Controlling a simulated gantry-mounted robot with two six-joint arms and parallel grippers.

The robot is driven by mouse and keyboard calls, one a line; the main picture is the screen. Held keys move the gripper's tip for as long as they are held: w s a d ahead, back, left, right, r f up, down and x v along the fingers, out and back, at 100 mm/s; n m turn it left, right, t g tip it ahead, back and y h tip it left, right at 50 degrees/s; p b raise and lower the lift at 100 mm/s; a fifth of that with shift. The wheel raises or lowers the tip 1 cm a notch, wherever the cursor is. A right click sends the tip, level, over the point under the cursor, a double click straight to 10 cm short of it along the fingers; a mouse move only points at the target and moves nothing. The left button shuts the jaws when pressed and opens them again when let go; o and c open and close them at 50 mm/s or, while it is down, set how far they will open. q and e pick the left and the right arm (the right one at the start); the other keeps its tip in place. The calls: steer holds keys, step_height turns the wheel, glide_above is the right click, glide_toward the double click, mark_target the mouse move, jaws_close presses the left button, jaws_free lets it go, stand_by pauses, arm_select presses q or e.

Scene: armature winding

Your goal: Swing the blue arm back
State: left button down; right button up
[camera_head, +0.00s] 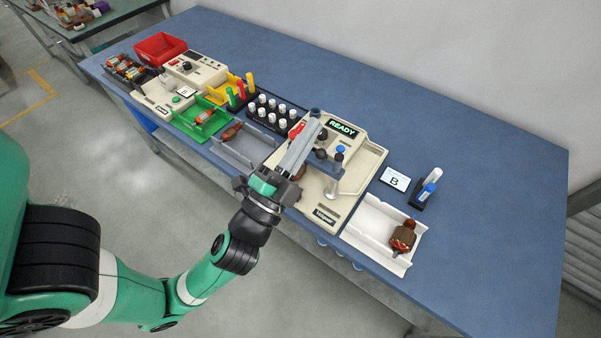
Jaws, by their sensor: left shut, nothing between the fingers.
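The winding machine (343,196) is cream-coloured, with a lit "READY" display (342,127). Its dark blue arm (329,166) lies across the machine's middle, with a blue-topped knob (339,151) standing by its right end. My left gripper (310,128) reaches over the machine's left side with its long grey fingers shut and empty. The fingers hide the left part of the blue arm; I cannot tell whether they touch it. My right gripper is not in view.
Right of the machine are a "B" card (395,179), a blue-and-white marker stand (427,188) and a white tray (372,222) with a brown-red armature (403,237). Left are a black rack of white-capped spools (276,112), a green tray (201,120) and a red bin (160,48). The table's right end is clear.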

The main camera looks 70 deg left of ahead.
arm_select(q)
steer(key=s+f+m+g+h+b, duration=0.1)
steer(key=s+f, duration=0.2)
steer(key=f, duration=0.4)
steer(key=s+f+m+g+b, duration=0.2)
steer(key=s+f, duration=0.2)
steer(key=f, duration=0.3)
steer(key=s+a+f+m+g+h+b, duration=0.1)
steer(key=s+f+m+b, duration=0.1)
steer(key=f, duration=0.5)
steer(key=shift+s+f+h, duration=0.3)
steer(key=shift+s+f, duration=0.1)
steer(key=shift+s, duration=0.4)
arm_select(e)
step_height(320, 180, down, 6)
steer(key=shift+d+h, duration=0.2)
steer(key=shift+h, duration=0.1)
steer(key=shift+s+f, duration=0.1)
arm_select(q)
steer(key=shift+a, duration=0.1)
steer(key=p, duration=0.6)
glide_toward(316, 154)
steer(key=w+a+f, duration=0.3)
steer(key=a+f, duration=0.1)
steer(key=a, duration=0.1)
steer(key=shift+w+a, duration=0.4)
steer(key=shift+w, duration=0.05)
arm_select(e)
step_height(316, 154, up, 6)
